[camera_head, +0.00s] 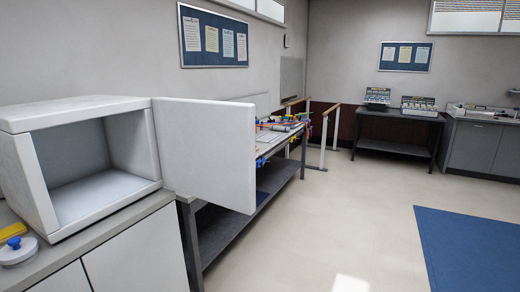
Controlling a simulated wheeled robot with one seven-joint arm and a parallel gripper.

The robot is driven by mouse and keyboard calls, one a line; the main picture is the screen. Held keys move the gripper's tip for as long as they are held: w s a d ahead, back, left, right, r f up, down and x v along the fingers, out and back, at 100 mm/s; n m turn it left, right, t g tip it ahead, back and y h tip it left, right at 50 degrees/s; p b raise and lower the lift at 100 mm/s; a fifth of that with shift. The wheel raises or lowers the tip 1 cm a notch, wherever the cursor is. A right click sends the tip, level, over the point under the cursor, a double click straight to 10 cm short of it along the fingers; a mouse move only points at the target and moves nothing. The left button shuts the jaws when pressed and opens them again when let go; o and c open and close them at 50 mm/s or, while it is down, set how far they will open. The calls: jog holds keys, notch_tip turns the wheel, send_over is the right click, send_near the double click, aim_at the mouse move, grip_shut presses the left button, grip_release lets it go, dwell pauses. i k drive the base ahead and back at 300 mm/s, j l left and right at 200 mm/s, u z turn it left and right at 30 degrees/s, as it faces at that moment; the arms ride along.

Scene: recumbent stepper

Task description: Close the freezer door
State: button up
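The freezer (40,185) is a white box on a counter at the left of the head view. Its front is open and its inside looks empty. The freezer door (208,150) is a flat white panel that stands wide open. It swings out from the right edge of the freezer's opening and sticks out past the counter, in front of a workbench. My gripper is not in this view, so its place relative to the door is not shown.
A counter (140,255) with white cabinet fronts bears the freezer. A round container (18,252) with a blue lid sits beside it. A cluttered bench (235,235) stands behind the door. The floor (340,225) is clear, with a blue mat (475,245) at right.

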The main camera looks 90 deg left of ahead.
aim_at(207, 148)
jog(key=i+j+u, duration=0.1)
jog(key=u, duration=0.4)
jog(key=i+j+u, duration=0.15)
jog(key=u, duration=0.3)
jog(key=i+u, duration=0.15)
jog(key=u, duration=0.35)
jog(key=i+u, duration=0.2)
jog(key=i, duration=1.7)
jog(key=i+z, duration=0.3)
jog(key=i, duration=1.3)
jog(key=i+j+u, duration=0.1)
jog(key=i+u, duration=0.6)
jog(key=u, duration=0.2)
jog(key=i+l+u, duration=0.2)
jog(key=i+u, duration=0.25)
jog(key=i+j+u, duration=0.1)
jog(key=u, duration=0.35)
jog(key=i+u, duration=0.3)
jog(key=u, duration=0.15)
jog(key=i+u, duration=0.2)
jog(key=u, duration=0.2)
jog(key=i+l+u, duration=0.2)
jog(key=u, duration=2.45)
jog(key=k+u, duration=0.15)
jog(key=k+l, duration=0.05)
jog(key=k, duration=0.05)
